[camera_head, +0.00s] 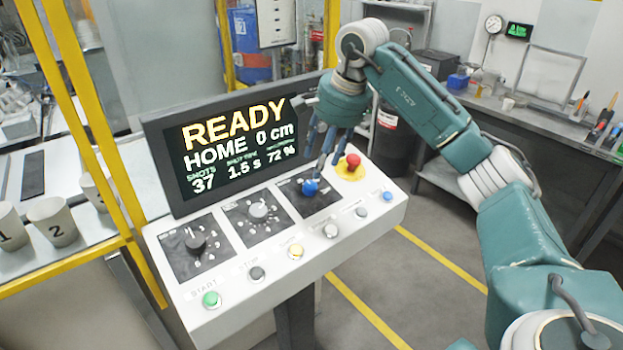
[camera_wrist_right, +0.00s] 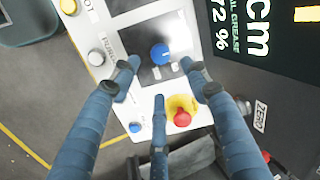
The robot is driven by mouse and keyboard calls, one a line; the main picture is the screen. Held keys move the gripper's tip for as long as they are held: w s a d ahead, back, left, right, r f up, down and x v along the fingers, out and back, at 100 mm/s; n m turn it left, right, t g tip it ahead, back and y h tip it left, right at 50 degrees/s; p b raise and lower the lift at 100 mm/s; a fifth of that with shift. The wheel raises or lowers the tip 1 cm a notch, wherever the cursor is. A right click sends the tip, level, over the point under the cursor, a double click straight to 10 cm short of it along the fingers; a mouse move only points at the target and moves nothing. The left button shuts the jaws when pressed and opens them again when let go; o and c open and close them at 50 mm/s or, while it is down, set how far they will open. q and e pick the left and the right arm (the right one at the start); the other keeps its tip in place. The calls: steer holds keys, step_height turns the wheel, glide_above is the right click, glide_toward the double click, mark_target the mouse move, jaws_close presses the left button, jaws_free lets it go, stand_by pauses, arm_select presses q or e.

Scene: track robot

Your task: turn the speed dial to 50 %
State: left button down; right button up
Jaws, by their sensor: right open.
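The control panel (camera_head: 283,246) has three dials on dark square plates. The right dial has a blue knob (camera_head: 310,187); it also shows in the right wrist view (camera_wrist_right: 160,54), with a light pointer mark. Its label is too small to read. The display (camera_head: 235,140) reads READY, HOME 0 cm, 37, 1.5 s and 72 %. My right gripper (camera_head: 322,163) is open above the blue knob, its fingers spread around it without visible contact. My left gripper is not in view.
A red emergency button (camera_head: 353,161) on a yellow base stands close right of the blue knob. A row of buttons, including a green one (camera_head: 211,299), runs along the panel's front. Numbered cups (camera_head: 53,221) stand behind a yellow frame at left.

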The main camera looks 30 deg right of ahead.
mark_target(312, 185)
steer(key=p+x, duration=0.1)
steer(key=x, duration=0.7)
steer(key=shift+w+f, duration=0.1)
steer(key=shift+w, duration=0.05)
steer(key=c, duration=1.2)
